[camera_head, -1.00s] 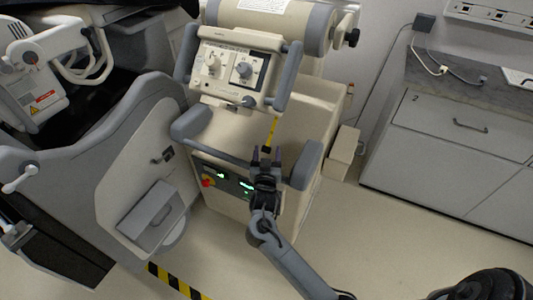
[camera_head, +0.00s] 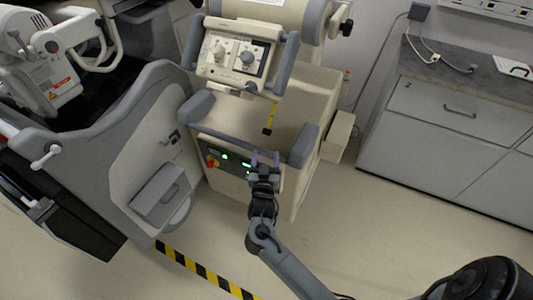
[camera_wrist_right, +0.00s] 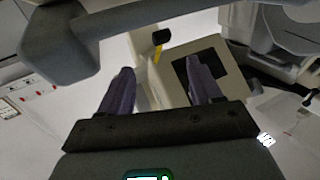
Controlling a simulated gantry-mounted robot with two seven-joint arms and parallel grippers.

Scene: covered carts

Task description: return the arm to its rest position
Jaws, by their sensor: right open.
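My right gripper (camera_head: 265,158) is in the middle of the head view, in front of the beige cart (camera_head: 318,92). Its two fingers are apart and nothing shows between them. The fingertips overlap the cart's grey front bumper (camera_head: 225,138) in the picture; I cannot tell whether they touch it. The open fingers also show in the right wrist view (camera_wrist_right: 160,82), with a yellow strap with a black end (camera_wrist_right: 160,42) beyond them. My right arm reaches up from the lower right. My left gripper is not in view.
The cart carries a control panel (camera_head: 237,62) with knobs, and a red knob (camera_head: 211,161) low on its front. A large grey machine (camera_head: 140,125) stands left. Drawers (camera_head: 445,125) stand right. Black-yellow tape (camera_head: 205,273) crosses the floor.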

